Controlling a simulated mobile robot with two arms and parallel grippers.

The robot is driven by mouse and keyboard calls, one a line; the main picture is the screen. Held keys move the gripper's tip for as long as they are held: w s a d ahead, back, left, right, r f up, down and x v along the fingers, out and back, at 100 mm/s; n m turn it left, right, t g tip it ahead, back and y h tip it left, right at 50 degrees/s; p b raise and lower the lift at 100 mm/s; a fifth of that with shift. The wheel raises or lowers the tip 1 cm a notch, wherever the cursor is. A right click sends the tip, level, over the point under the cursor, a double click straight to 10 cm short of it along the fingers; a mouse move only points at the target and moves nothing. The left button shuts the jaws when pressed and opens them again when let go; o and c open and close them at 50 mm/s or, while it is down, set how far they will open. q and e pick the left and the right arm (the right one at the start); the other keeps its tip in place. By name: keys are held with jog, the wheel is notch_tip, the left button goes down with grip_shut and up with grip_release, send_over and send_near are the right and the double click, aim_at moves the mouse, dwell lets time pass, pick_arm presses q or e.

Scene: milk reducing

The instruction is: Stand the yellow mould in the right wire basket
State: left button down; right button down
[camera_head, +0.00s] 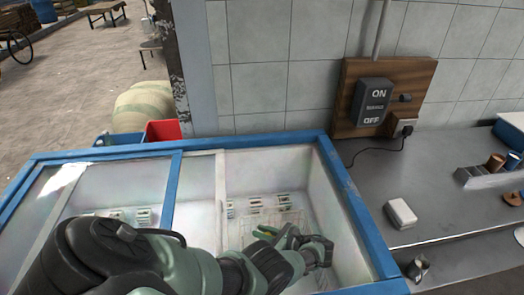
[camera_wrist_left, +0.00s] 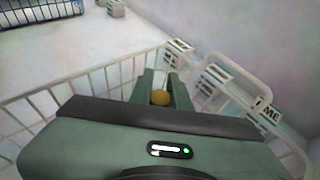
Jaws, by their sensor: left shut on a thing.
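My left gripper (camera_head: 268,234) reaches down through the open right part of a chest freezer. In the left wrist view its two green fingers (camera_wrist_left: 161,92) are shut on the yellow mould (camera_wrist_left: 160,97), of which only a small rounded end shows between them. The white wire basket (camera_wrist_left: 118,75) lies around and below the fingers in that view, with its rails on both sides. Whether the mould touches the basket floor cannot be told. In the head view the arm hides much of the freezer's inside. My right gripper is not in view.
The freezer's blue frame (camera_head: 352,200) borders the opening, and a sliding glass lid (camera_head: 110,190) covers its left part. White labelled boxes (camera_wrist_left: 215,80) stand by the basket's right side. A blue-barred grid (camera_wrist_left: 40,12) shows at upper left. A steel counter (camera_head: 450,190) stands to the right.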

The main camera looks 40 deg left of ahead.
pick_arm(q)
jog(key=shift+f, duration=0.1)
jog(key=c, duration=1.3)
grip_release()
jog(key=shift+c, duration=0.2)
jog(key=shift+r, duration=0.4)
jog(key=p+v, duration=0.1)
jog(key=v, duration=0.6)
jog(key=shift+d, duration=0.3)
jog(key=shift+f, duration=0.15)
